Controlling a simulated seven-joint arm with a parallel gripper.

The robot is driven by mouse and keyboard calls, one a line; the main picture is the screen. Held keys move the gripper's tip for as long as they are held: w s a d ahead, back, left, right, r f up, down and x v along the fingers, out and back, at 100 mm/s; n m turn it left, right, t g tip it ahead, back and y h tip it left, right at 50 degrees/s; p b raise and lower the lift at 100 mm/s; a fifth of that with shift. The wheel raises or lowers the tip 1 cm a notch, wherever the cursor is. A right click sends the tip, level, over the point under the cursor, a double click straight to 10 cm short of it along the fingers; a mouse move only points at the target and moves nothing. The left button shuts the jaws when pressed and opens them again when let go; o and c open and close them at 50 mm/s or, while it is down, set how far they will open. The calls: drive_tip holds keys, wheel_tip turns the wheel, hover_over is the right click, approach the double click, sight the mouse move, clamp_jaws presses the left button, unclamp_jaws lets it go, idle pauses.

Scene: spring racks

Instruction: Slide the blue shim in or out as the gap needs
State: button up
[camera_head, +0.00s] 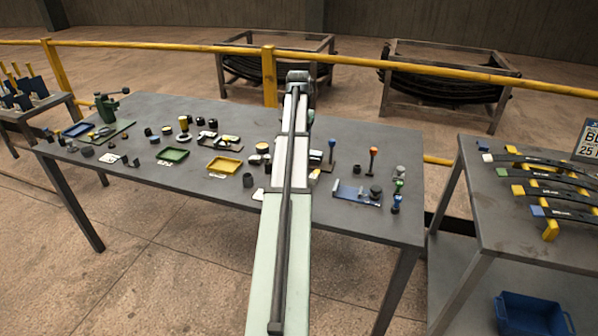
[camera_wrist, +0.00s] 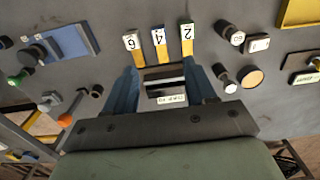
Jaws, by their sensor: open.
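My gripper (camera_wrist: 162,66) is open, pointing down over the bench in the wrist view. Between and below its fingers is a dark block with a white label, its text unreadable. Beyond the fingertips are yellow strips with white tags marked 6 (camera_wrist: 132,42), 4 (camera_wrist: 159,38) and 2 (camera_wrist: 187,34). I cannot tell whether the fingers touch anything. In the head view my arm hides the gripper.
The grey bench (camera_head: 225,115) holds a blue plate (camera_head: 350,190), an orange-topped post (camera_head: 373,152), a yellow tray (camera_head: 224,167), a green tray (camera_head: 173,155) and several small parts. The right table (camera_head: 490,225) carries leaf springs and a sign (camera_head: 588,142). A blue bin (camera_head: 533,314) stands below it.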

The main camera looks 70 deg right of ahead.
wheel_tip(320, 180, down, 14)
drive_tip(key=shift+s+r, duration=0.1)
drive_tip(key=shift+r, duration=0.1)
idle(0.4)
drive_tip(key=shift+c, duration=0.4)
clamp_jaws()
idle(0.3)
